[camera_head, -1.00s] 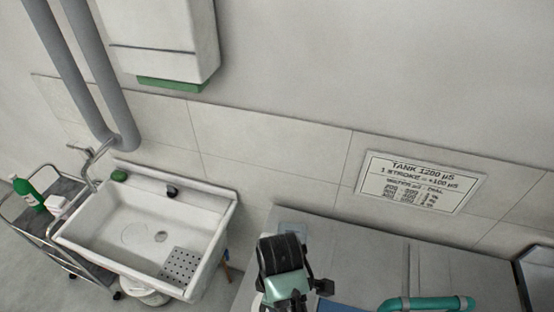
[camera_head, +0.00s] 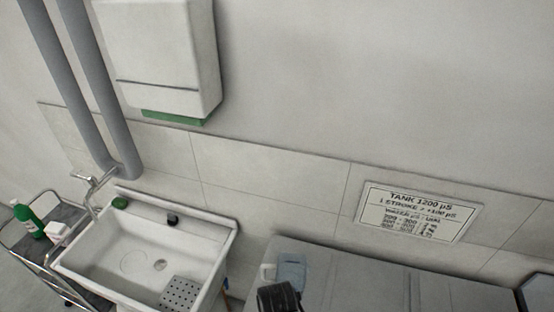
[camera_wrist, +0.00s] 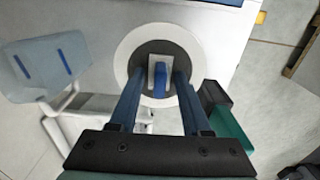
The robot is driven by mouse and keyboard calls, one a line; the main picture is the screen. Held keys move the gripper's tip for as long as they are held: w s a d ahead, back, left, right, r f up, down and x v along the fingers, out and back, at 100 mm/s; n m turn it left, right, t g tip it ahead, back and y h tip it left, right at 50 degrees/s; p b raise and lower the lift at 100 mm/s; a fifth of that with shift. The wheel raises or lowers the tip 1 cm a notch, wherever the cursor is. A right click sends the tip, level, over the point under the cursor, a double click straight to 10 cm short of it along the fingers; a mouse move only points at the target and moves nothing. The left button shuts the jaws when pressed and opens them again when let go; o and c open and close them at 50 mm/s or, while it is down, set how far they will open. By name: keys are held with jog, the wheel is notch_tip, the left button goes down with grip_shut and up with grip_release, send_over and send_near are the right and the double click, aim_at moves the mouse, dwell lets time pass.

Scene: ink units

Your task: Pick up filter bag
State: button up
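I cannot make out the filter bag for certain in either view. In the wrist view my gripper (camera_wrist: 159,78) points at a round white ring with a dark inside (camera_wrist: 126,56). Its two blue fingers stand apart. Between them, in the middle of the ring, a small pale block with a blue part (camera_wrist: 160,82) shows, with gaps to both fingers. I cannot tell how far below the fingertips it is. In the head view only a dark part of my arm shows at the bottom edge; the fingers are out of frame.
In the head view a white sink (camera_head: 128,252) stands at left, with a cart holding a green bottle (camera_head: 27,220). A grey worktop (camera_head: 365,276) with a pale blue-grey item (camera_head: 291,270) lies at right. In the wrist view a pale blue panel (camera_wrist: 45,68) is at left.

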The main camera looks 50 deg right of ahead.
grip_shut()
dwell(1.2)
